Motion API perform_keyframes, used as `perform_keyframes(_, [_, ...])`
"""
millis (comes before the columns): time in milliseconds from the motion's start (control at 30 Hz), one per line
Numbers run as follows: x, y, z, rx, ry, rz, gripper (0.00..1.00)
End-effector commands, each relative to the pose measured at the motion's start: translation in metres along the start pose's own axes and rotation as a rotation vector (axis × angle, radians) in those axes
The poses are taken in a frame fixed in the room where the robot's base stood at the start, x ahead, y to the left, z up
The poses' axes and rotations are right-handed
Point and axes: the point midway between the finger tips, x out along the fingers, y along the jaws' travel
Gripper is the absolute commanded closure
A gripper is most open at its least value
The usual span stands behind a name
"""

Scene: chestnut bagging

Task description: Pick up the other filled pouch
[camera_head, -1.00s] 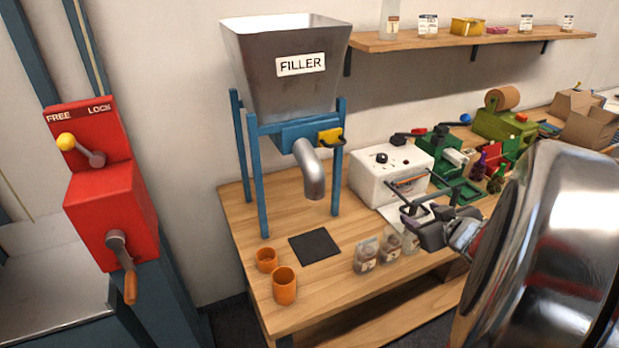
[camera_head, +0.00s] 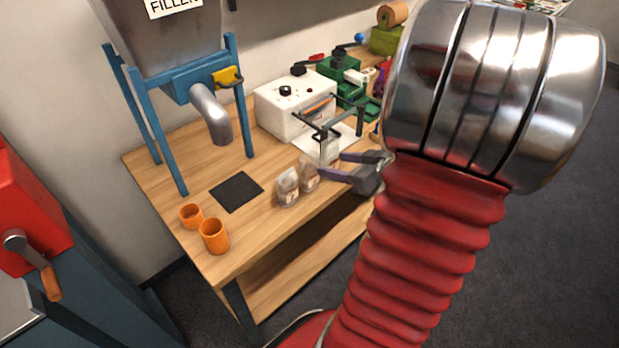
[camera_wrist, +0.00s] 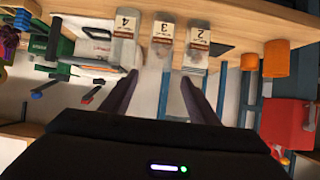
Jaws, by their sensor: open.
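Two clear pouches with brown contents stand side by side near the bench's front edge: a left pouch (camera_head: 287,188) and a right pouch (camera_head: 309,174). In the upside-down wrist view they seem to be the pouches labelled 2 (camera_wrist: 197,45) and 3 (camera_wrist: 162,42). A pouch labelled 4 (camera_wrist: 125,35) is beside them, and in the head view a clear pouch (camera_head: 329,150) stands by the sealer; its filling is unclear. My gripper (camera_head: 331,166) is open and empty, right of the right pouch. In the wrist view its fingers (camera_wrist: 158,82) point towards pouch 3, with a gap visible.
The white sealer (camera_head: 290,105) with dark bars stands behind the pouches. The filler (camera_head: 195,85) stands to the left, with a black mat (camera_head: 237,191) below its spout. Two orange cups (camera_head: 213,236) sit at the front left. Green machines (camera_head: 345,80) are further back.

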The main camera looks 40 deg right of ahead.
Motion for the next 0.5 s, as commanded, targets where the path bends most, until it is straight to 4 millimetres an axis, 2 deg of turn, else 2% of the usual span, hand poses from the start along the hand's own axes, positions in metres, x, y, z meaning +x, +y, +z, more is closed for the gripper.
perform_keyframes(500, [0.068,-0.001,0.0,0.0,-0.001,-0.003,0.45])
